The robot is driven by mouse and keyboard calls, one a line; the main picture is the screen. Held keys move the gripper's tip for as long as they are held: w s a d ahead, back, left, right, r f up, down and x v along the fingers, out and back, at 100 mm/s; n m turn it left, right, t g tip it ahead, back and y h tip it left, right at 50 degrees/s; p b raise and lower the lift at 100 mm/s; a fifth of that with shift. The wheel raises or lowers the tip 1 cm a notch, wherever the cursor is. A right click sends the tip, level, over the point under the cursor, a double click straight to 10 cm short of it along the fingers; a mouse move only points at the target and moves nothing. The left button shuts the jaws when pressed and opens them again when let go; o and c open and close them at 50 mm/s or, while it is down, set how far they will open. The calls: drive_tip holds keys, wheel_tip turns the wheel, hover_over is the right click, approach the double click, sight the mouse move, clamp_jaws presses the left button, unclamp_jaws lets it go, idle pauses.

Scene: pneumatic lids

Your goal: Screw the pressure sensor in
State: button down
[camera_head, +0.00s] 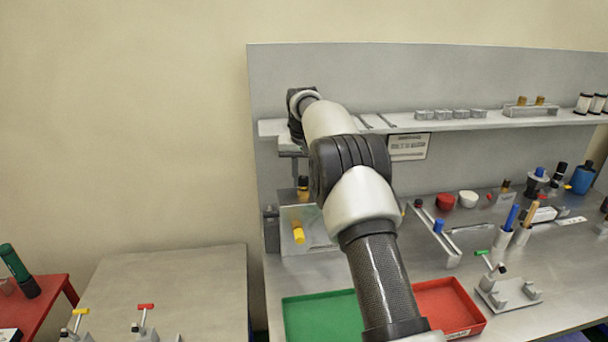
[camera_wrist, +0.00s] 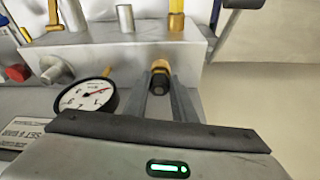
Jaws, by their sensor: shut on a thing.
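My gripper (camera_wrist: 166,95) shows in the wrist view with its two fingers close together around a small black and brass fitting, which looks like the pressure sensor (camera_wrist: 160,76). Its brass end lies against or just in front of the face of a grey metal block (camera_wrist: 110,48); I cannot tell whether it is in a port. In the head view my gripper (camera_head: 293,168) is at the left end of the bench, beside a dark and brass piece (camera_head: 303,188). My arm hides part of the bench there.
A dial gauge (camera_wrist: 85,95) sits just left of my fingers. The block carries upright metal and brass fittings. In the head view a shelf (camera_head: 440,123) runs above the bench, with a green tray (camera_head: 315,318) and a red tray (camera_head: 455,305) in front.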

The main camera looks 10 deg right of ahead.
drive_tip(key=shift+a+m+h+p, duration=0.1)
drive_tip(key=shift+m+h+p, duration=0.3)
drive_tip(key=shift+m+p, duration=0.75)
drive_tip(key=shift+w+m+b, duration=0.1)
drive_tip(key=shift+m+b, duration=0.2)
drive_tip(key=shift+m, duration=0.65)
drive_tip(key=shift+a, duration=0.1)
drive_tip(key=m+h, duration=0.1)
drive_tip(key=m, duration=0.2)
drive_tip(key=shift+w+f+g, duration=0.1)
drive_tip(key=shift+g, duration=0.3)
drive_tip(key=c, duration=1.4)
unclamp_jaws()
drive_tip(key=shift+m, duration=0.3)
drive_tip(key=shift+c, duration=0.2)
drive_tip(key=shift+o, duration=0.2)
